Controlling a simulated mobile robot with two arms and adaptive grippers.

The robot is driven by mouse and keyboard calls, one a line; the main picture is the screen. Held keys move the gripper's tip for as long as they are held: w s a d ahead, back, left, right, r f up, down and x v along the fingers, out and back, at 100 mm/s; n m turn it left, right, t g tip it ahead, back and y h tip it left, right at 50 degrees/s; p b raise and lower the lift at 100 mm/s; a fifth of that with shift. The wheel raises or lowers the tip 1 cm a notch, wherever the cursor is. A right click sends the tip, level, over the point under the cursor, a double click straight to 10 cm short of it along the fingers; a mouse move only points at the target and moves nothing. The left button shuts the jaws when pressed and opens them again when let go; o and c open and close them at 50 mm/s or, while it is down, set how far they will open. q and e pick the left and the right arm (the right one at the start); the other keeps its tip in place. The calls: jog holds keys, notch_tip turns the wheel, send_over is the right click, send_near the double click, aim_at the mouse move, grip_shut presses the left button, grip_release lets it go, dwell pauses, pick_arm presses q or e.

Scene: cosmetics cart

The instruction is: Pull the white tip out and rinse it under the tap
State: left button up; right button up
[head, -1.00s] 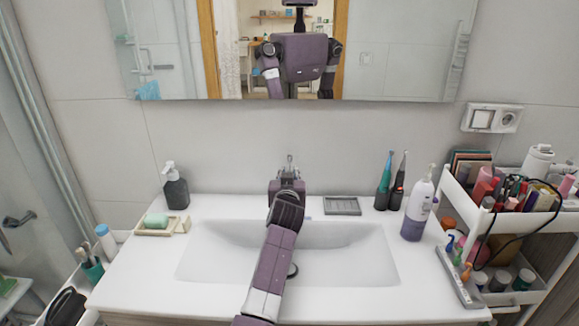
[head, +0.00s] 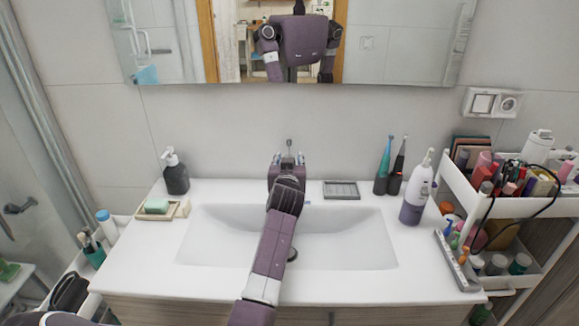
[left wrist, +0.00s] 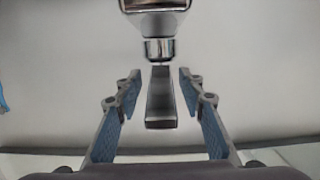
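My left gripper (head: 287,161) is at the tap (head: 289,147) behind the sink; the gripper hides most of the tap in the head view. In the left wrist view the tap's lever (left wrist: 160,98) lies between my two open fingers (left wrist: 160,85), with a gap on each side. The fingers hold nothing. A narrow grey tray (head: 457,262) at the counter's right edge carries small brush tips (head: 457,240) in blue, green and orange. I cannot make out a white tip among them. My right gripper is not in view.
The sink basin (head: 350,240) is empty. A lotion bottle (head: 416,190) and two electric toothbrushes (head: 390,165) stand on its right. A soap dispenser (head: 175,172) and soap dish (head: 165,209) stand on its left. A loaded cart (head: 535,206) is at the right.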

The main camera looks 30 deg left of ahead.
pick_arm(q)
jog(key=v, duration=1.1)
jog(key=shift+d, duration=0.3)
